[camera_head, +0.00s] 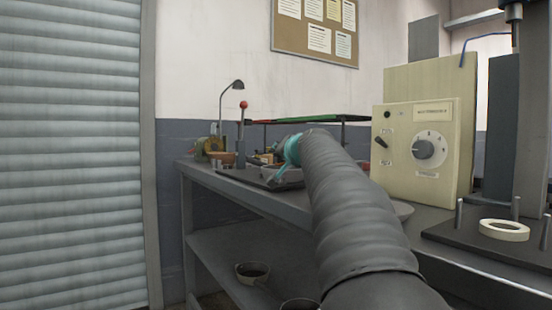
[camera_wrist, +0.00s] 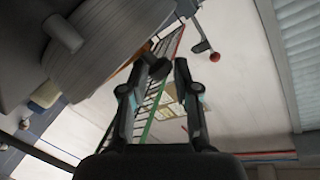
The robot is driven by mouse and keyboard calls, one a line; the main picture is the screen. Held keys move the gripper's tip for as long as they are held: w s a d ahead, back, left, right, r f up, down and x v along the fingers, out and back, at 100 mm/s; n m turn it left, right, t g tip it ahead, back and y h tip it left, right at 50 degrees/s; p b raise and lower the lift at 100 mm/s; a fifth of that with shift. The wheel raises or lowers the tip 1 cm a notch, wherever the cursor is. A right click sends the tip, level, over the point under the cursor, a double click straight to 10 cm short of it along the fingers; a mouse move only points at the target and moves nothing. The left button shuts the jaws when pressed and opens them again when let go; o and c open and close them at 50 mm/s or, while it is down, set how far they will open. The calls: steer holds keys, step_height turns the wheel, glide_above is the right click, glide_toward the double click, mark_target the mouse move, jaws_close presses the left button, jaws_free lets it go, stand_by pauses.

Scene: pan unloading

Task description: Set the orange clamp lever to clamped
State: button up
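My gripper (camera_wrist: 160,68) is open in the wrist view, with a dark round knob (camera_wrist: 154,67) showing between its fingertips. I cannot tell whether the fingers touch this knob. A small orange patch (camera_wrist: 124,74) shows just left of the fingers, partly hidden behind a grey round part. It may belong to the orange clamp lever, but I cannot make out a lever or its position. In the head view, my arm reaches over the bench and the teal end of it (camera_head: 290,151) is at the dark tray; the fingertips are too small to tell there.
A red-knobbed upright lever (camera_head: 243,105) and a desk lamp (camera_head: 238,85) stand at the bench's far end. A control box (camera_head: 415,150) is right of my arm. A pale ring (camera_head: 503,230) lies on the dark plate at right. A bowl (camera_head: 252,270) sits on the lower shelf.

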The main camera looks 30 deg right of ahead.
steer(key=v, duration=1)
steer(key=shift+s, duration=0.2)
steer(key=shift+a+r, duration=0.15)
steer(key=shift+r, duration=0.05)
